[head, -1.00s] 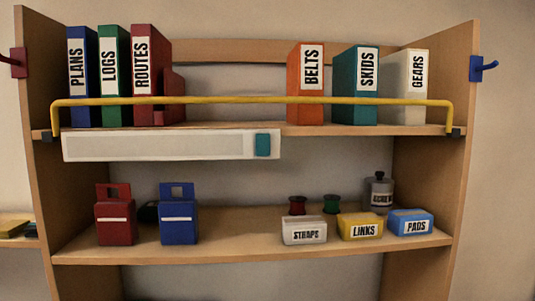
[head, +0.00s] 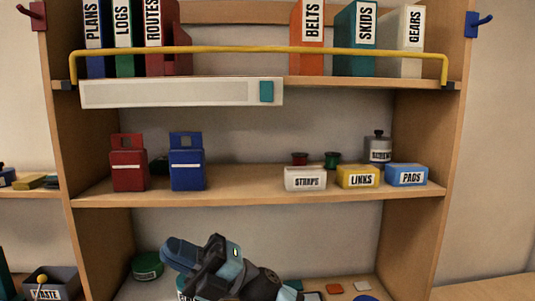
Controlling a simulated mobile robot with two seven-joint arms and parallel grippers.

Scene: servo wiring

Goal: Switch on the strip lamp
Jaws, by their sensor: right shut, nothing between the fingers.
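The strip lamp (head: 165,93) is a long white bar fixed under the front of the upper shelf. Its panel looks dull grey-white. A teal switch (head: 266,92) sits at its right end. My right gripper (head: 172,250) shows at the bottom of the head view, in front of the lower shelf, well below the lamp. Its blue fingers point up and left, shut and empty. My left gripper is out of view.
A yellow rail (head: 260,50) runs across the upper shelf front, before the binders. The middle shelf holds a red box (head: 129,170), a blue box (head: 187,168) and labelled bins such as STRAPS (head: 305,179). The air before the middle shelf is free.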

